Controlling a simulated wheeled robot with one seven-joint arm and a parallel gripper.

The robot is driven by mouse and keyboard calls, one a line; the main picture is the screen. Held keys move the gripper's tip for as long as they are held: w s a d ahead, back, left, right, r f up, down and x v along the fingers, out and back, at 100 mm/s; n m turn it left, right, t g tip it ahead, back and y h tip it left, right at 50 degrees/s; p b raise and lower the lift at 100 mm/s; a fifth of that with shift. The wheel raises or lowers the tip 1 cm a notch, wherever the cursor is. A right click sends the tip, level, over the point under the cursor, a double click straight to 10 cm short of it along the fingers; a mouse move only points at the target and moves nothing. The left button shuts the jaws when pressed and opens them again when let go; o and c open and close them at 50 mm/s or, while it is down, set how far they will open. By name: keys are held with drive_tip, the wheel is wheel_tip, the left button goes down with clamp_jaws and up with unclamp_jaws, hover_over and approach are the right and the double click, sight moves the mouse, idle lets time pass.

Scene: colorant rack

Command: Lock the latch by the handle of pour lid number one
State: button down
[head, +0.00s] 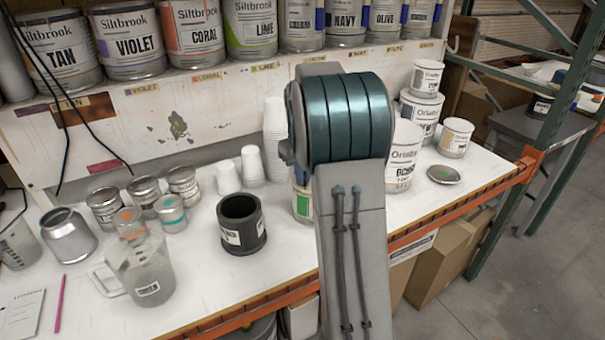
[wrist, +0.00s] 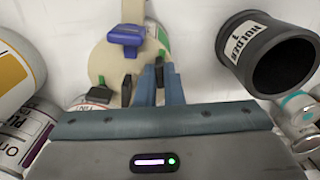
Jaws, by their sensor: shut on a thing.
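In the wrist view a round beige pour lid (wrist: 104,62) sits on a can at the upper middle. I cannot read a lid number. My gripper (wrist: 143,82) is at the near side of the lid, its dark fingertips close together and shut on a part of the lid; which part is hard to see. The blue piece lies just beyond the fingertips. In the head view, my arm hides the gripper and lid; a can with a green label (head: 302,202) shows beside the arm.
A black holder cup (head: 241,224) stands close to the left of my arm and shows in the wrist view (wrist: 268,54). A clear jug (head: 140,268) and small tins stand further left. White cans (head: 404,155) stand right. Shelved paint cans (head: 250,22) line the back.

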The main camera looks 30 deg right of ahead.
idle(0.3)
drive_tip(key=c, duration=1.5)
unclamp_jaws()
drive_tip(key=shift+c, duration=0.2)
